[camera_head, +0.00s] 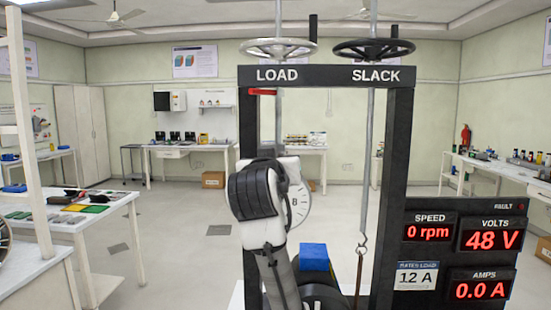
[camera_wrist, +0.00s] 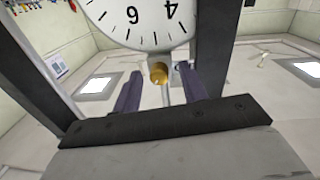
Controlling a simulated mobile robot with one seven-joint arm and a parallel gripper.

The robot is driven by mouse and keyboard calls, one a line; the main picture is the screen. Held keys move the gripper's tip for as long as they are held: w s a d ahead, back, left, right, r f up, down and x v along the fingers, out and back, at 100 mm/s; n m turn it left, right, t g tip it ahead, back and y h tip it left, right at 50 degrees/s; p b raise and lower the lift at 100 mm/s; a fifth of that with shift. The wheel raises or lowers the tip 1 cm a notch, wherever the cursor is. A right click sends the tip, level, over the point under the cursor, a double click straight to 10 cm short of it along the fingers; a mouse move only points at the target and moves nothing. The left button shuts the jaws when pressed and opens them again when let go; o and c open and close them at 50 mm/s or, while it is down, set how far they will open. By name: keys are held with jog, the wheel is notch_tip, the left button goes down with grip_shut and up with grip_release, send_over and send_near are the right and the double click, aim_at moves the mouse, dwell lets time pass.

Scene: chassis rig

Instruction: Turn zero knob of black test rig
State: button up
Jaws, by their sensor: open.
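The black test rig (camera_head: 396,150) stands in front of me, its top bar lettered LOAD and SLACK. Its white round dial (camera_head: 299,203) is partly hidden behind my arm. In the wrist view the dial (camera_wrist: 140,17) shows upside down, with a small brass zero knob (camera_wrist: 158,72) just off its rim. My gripper (camera_wrist: 160,90) is open, with its two dark fingers on either side of the knob. I cannot tell whether the fingertips touch it. In the head view my arm hides the knob and the gripper's fingers.
Two handwheels, a grey one (camera_head: 278,48) and a black one (camera_head: 373,50), top the rig. A panel (camera_head: 456,250) at right reads 0 rpm, 48 V and 0.0 A. A blue block (camera_head: 313,257) sits low beside my arm.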

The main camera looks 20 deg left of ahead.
grip_shut()
jog(key=shift+n, duration=0.7)
grip_release()
jog(key=shift+s, duration=0.1)
jog(key=b+v, duration=0.4)
jog(key=v, duration=0.9)
jog(key=shift+s, duration=0.3)
